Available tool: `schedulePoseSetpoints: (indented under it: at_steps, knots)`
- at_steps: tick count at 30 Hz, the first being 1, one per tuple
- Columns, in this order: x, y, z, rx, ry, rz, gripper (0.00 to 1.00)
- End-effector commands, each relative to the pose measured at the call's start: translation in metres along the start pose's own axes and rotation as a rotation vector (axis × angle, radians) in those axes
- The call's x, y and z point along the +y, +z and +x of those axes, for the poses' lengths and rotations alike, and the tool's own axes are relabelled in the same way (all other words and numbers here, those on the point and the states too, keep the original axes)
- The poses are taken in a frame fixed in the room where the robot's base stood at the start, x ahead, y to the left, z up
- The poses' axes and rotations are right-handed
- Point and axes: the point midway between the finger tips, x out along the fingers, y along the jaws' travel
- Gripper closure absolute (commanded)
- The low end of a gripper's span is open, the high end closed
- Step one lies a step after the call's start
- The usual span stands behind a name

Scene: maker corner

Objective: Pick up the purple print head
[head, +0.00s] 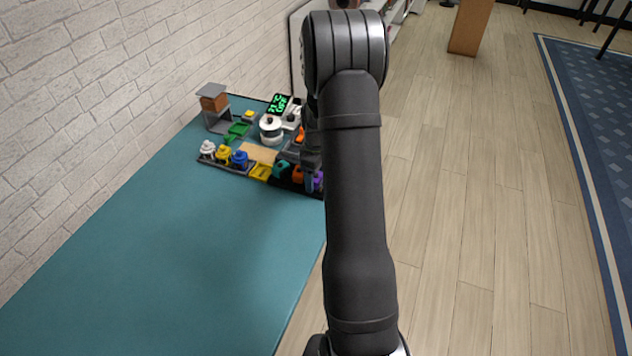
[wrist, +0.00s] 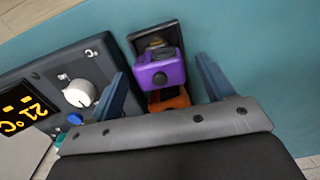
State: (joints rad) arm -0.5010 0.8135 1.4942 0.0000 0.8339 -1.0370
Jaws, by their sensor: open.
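The purple print head (wrist: 160,72) sits in a dark holder in the wrist view, between the two blue fingers of my gripper (wrist: 163,88). The fingers are apart, one on each side of it, and I see a gap on both sides. In the head view, a small part of the purple print head (head: 318,181) shows at the right end of the dark rack, mostly behind my arm. My gripper (head: 310,182) is over that end of the rack, largely hidden by the arm.
An orange print head (wrist: 170,100) is right beside the purple one. A control box with a dial (wrist: 78,93) and display stands close to the left finger. White, yellow, blue and teal heads line the rack (head: 205,160). The teal mat's front (head: 180,270) is clear.

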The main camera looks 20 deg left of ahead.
Motion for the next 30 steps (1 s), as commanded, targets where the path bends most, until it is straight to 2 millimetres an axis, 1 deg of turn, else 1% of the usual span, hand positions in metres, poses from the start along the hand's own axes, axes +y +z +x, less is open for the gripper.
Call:
schedulePoseSetpoints:
  at_steps: [1,3,10,11,12,14,18,26,30]
  knots:
    - [-0.0006,0.0006,0.0062,-0.002,-0.003,0.000,0.25]
    - [-0.0003,0.0004,0.0100,0.000,-0.001,0.000,0.25]
    - [-0.0001,0.0004,0.0113,0.000,0.000,0.000,0.25]
    - [-0.0001,0.0004,0.0113,0.000,0.000,0.000,0.29]
    - [-0.0001,0.0004,0.0112,0.000,0.000,0.000,0.37]
    - [-0.0001,0.0004,0.0112,0.000,0.000,0.000,0.49]
    - [-0.0001,0.0004,0.0111,0.000,0.000,0.000,0.77]
    - [0.0001,0.0003,0.0102,0.000,0.001,0.000,0.77]
    - [0.0002,0.0002,0.0033,0.001,0.001,0.000,0.77]
